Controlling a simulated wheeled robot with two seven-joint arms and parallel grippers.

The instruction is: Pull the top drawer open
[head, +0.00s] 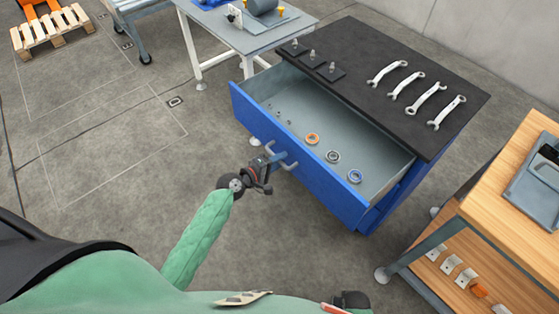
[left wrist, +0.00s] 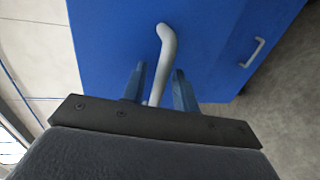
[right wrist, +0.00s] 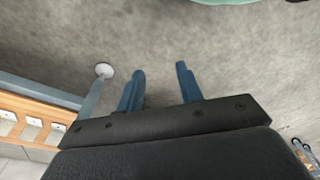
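The top drawer (head: 345,196) of the blue cabinet is pulled well out, its grey inside showing. Its pale bar handle (head: 290,165) is on the blue front. My left gripper (head: 275,160) is at this handle. In the left wrist view the handle (left wrist: 166,50) passes between the two fingers of the left gripper (left wrist: 160,80), which stand apart with a gap beside the bar; I see no firm pinch. My right gripper (right wrist: 160,80) is open and empty above the bare floor.
Rings, including an orange one (head: 312,139), lie in the drawer. Several wrenches (head: 426,100) lie on the cabinet's black top (head: 440,75). A wooden workbench (head: 510,165) stands at right, a grey table (head: 245,35) behind.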

